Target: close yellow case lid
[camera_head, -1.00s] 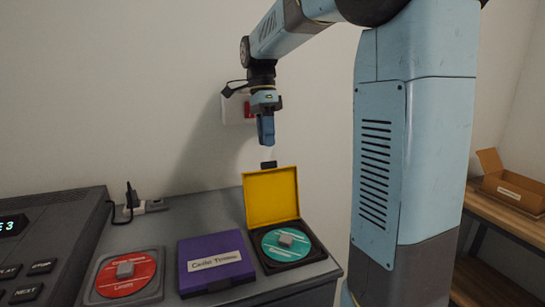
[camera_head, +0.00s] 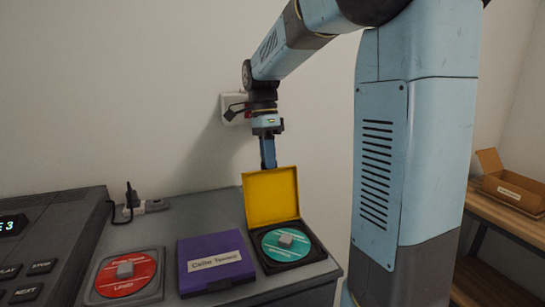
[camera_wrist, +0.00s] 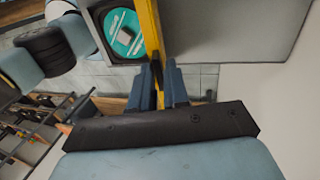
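The yellow lid (camera_head: 270,197) of an open case stands upright, hinged behind its black base (camera_head: 296,262). A teal disc (camera_head: 286,242) with a grey square hub lies in the base. My gripper (camera_head: 268,166) points down at the lid's top edge, its fingertips hiding the dark tab there in the head view. In the wrist view my gripper (camera_wrist: 159,82) is open, one finger on each side of the lid's edge (camera_wrist: 150,28) and dark tab (camera_wrist: 157,72), with a small gap around them. The teal disc (camera_wrist: 124,33) shows left of the lid.
A closed purple case (camera_head: 216,262) and a case with a red disc (camera_head: 126,275) lie to the left on the grey cabinet top. A dark console (camera_head: 45,240) stands at far left. A wall socket with a red part (camera_head: 236,110) is behind my gripper. A cardboard box (camera_head: 510,187) sits on a shelf at right.

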